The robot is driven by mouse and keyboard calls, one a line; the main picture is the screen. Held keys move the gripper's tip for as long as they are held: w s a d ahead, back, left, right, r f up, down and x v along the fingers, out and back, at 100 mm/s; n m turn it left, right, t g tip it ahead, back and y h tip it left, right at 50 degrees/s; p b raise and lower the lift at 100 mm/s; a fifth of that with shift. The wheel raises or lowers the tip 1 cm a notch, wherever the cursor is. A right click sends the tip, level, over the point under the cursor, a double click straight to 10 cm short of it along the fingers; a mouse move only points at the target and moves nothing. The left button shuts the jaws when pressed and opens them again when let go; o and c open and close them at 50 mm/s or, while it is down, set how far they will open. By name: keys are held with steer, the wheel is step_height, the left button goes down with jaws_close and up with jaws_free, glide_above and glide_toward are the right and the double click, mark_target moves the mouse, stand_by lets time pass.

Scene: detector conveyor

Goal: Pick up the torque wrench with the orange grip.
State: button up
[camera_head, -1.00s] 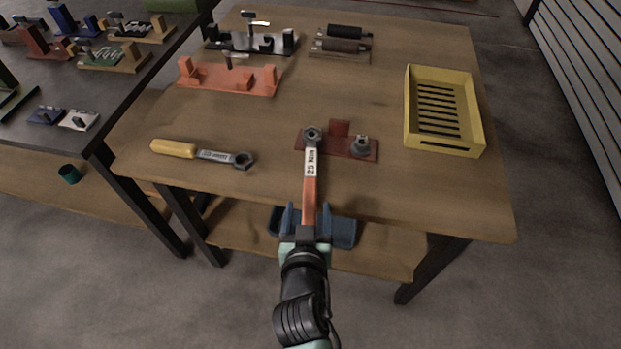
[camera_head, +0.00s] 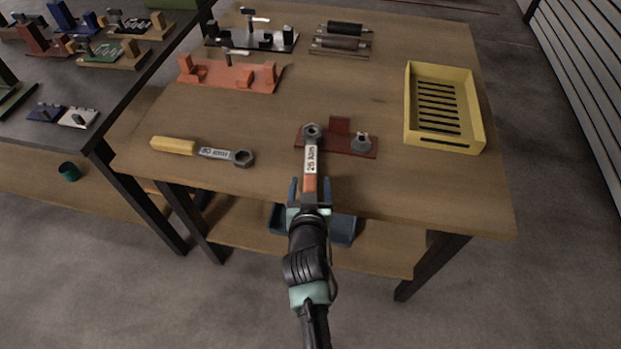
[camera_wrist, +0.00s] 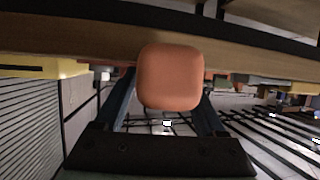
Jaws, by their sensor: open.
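The torque wrench with the orange grip (camera_head: 310,183) lies at the near edge of the wooden table. Its ring head rests by a dark red fixture (camera_head: 343,141), and its white label reads 25. The handle points towards me. My gripper (camera_head: 309,190) is open, with its blue fingers on both sides of the orange grip. In the wrist view the grip's rounded end (camera_wrist: 170,78) fills the space between the two fingers of the gripper (camera_wrist: 166,105). The fingers look spread around it, and any contact is hard to tell.
A yellow-handled wrench (camera_head: 200,151) lies to the left. A yellow slotted tray (camera_head: 409,125) stands at the right. An orange fixture (camera_head: 225,78) and two rollers (camera_head: 341,44) are farther back. The wooden table's near edge (camera_head: 420,225) is close to my gripper.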

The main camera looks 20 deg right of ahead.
jaws_close()
stand_by(1.3)
steer(key=shift+r, duration=0.15)
